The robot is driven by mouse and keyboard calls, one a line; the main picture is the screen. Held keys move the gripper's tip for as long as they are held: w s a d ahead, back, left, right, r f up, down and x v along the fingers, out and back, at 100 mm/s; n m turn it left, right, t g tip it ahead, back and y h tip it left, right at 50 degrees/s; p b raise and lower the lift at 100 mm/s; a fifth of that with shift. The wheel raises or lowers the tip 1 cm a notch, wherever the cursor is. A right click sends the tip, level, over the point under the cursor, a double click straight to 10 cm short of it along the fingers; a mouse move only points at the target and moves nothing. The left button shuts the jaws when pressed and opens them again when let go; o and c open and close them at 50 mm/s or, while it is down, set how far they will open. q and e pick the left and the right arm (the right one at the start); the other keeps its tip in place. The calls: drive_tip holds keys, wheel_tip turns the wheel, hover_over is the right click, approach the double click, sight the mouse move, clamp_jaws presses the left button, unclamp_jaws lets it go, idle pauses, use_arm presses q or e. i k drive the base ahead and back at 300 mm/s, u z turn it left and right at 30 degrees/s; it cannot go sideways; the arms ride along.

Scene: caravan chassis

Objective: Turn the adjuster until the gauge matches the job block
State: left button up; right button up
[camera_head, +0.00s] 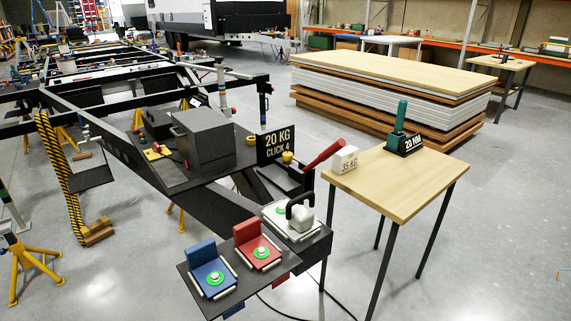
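A black sign (279,145) reading "20 KG CLICK 4" stands on the dark chassis drawbar. A small yellow knob (287,157) is just below it, and a red handle (324,155) slants up to its right. A white block (345,160) marked "35 KG" sits at the left end of the light wooden table (397,190). A black block (405,145) marked "20 NM" is at that table's back edge, with a green-handled tool (398,118) upright at it. Which part is the adjuster, I cannot tell for sure. Neither of my grippers is in view.
A dark grey box (204,140) stands behind. A board stack (390,85) is behind the table. The floor at right is clear.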

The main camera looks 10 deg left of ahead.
sight(287, 156)
drive_tip(key=z, duration=0.1)
drive_tip(key=k, duration=0.4)
drive_tip(key=z, duration=0.85)
drive_tip(key=i, duration=1)
drive_tip(key=u, duration=0.95)
